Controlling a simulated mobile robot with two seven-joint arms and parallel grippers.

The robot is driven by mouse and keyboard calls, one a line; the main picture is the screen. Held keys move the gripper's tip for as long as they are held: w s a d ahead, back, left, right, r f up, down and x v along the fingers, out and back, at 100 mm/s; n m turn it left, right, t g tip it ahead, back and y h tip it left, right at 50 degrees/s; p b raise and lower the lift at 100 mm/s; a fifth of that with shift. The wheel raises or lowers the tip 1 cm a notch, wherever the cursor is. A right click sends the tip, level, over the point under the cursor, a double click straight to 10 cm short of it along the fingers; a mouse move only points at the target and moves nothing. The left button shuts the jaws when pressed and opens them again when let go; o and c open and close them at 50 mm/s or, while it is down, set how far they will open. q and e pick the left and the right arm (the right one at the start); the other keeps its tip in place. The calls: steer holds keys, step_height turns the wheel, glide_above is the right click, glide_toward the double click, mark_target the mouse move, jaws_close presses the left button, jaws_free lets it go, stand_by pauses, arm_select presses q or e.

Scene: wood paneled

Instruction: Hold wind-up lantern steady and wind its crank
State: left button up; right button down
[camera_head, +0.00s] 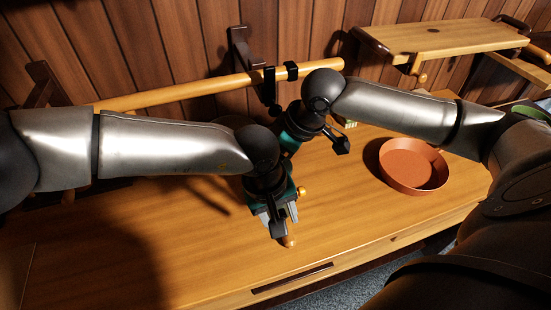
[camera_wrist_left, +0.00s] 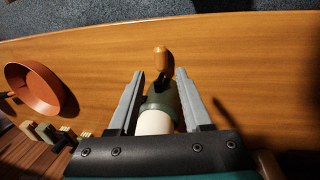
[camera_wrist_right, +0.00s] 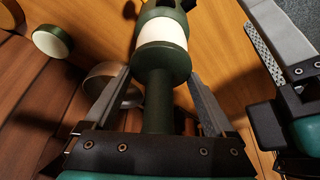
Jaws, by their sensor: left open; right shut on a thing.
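The lantern shows a dark green body with a white band in the left wrist view (camera_wrist_left: 156,121) and right wrist view (camera_wrist_right: 162,56). Its crank has a wooden knob (camera_wrist_left: 161,57), seen just beyond the left fingertips. My left gripper (camera_wrist_left: 160,76) is open, with one finger on each side of the lantern's green end; I cannot tell if they touch it. My right gripper (camera_wrist_right: 156,76) is shut on the lantern's narrow dark green part. In the head view the arms hide most of the lantern, and a wooden knob (camera_head: 289,241) shows below my left gripper (camera_head: 279,216).
A wooden rod (camera_head: 180,95) and shelf (camera_head: 445,38) are at the panelled wall. Small blocks (camera_wrist_left: 44,132) and a green-rimmed round container (camera_wrist_right: 52,40) are near the wall. The bench's front left is clear.

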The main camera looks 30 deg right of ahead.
mark_target(289, 241)
arm_select(q)
steer(key=f, duration=0.3)
steer(key=d+f, duration=0.1)
steer(key=f, duration=0.3)
steer(key=d+f, duration=0.1)
steer(key=f, duration=0.3)
steer(key=shift+s+d+f, duration=0.1)
steer(key=shift+s+f, duration=0.1)
steer(key=shift+s, duration=0.05)
steer(key=shift+c, duration=0.3)
jaws_close()
